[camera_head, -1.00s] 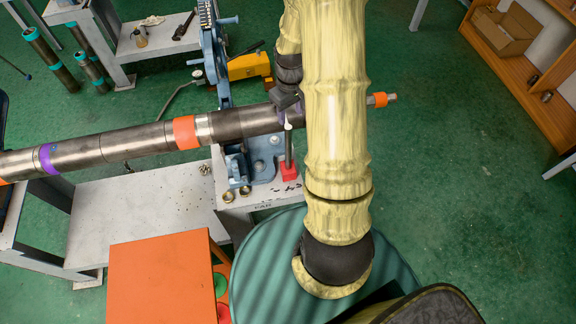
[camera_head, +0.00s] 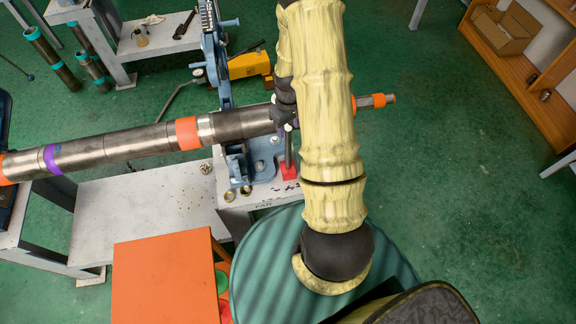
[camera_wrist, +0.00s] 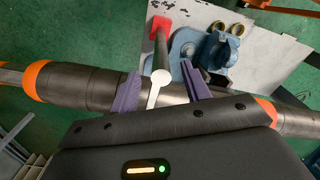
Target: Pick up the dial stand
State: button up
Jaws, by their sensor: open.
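The dial stand (camera_head: 289,153) stands upright on a red base on the grey bench, beside the long pipe, in the head view. In the wrist view its post (camera_wrist: 163,50) runs from the red base up to a pale round top, with a short white bar toward my gripper. My gripper (camera_wrist: 159,87) is open, its two purple fingers on either side of the stand's top in the picture. No contact shows, and I cannot tell the exact depth. In the head view my gripper (camera_head: 286,124) is at the stand's upper end, partly hidden by my arm.
The long steel pipe (camera_head: 130,145) with orange and purple bands crosses close to the stand and passes behind my fingers in the wrist view. A blue vise (camera_head: 262,168) is just left of the stand. An orange box (camera_head: 165,280) and a green round top (camera_head: 265,265) are nearer.

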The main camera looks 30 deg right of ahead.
jog(key=shift+w+a+f+p, duration=0.1)
jog(key=shift+f+p, duration=0.4)
jog(key=shift+f, duration=1)
grip_shut()
dwell(0.6)
